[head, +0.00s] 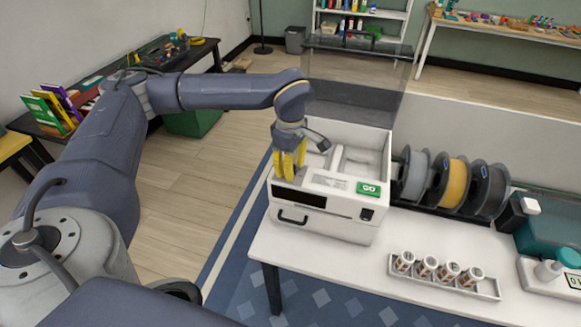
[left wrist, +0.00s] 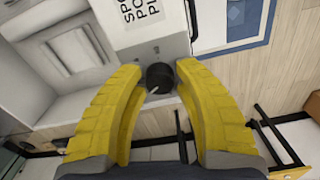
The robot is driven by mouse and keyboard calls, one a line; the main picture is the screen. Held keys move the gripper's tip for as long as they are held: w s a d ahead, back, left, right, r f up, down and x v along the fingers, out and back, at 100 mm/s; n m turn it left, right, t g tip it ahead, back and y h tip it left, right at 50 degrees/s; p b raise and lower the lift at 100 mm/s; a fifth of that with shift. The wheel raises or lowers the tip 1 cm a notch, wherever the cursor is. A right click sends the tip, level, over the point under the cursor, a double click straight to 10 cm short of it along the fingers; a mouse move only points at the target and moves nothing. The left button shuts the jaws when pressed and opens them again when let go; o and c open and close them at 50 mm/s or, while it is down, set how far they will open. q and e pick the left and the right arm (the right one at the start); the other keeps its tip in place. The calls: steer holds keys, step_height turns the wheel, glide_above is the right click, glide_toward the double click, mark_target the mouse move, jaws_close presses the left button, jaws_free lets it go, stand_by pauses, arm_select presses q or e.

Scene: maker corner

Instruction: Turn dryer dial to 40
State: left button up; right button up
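The dryer (head: 335,228) is a white box with its clear lid raised, at the left end of the white table. My left gripper (head: 287,174) points down at the dryer's front left top corner, and it hides the dial in the head view. In the left wrist view the round black dial (left wrist: 159,77) has a pale pointer line toward the lower left. The yellow fingers of the left gripper (left wrist: 161,68) stand apart on either side of it, with small gaps seeming to show. Any dial numbers are not legible. My right gripper is not in view.
A green tag (head: 368,188) on the dryer reads like "GO" or "60". Several filament spools (head: 450,183) stand right of the dryer. A white rack (head: 443,280) of small cylinders lies in front of them. The raised clear lid (head: 355,85) stands behind the gripper.

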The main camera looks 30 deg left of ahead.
arm_select(q)
jaws_close()
steer(key=shift+n, duration=0.4)
steer(key=n, duration=0.3)
steer(key=shift+n, duration=0.4)
steer(key=n, duration=0.4)
steer(key=shift+n, duration=0.3)
steer(key=n, duration=1)
steer(key=shift+n, duration=0.4)
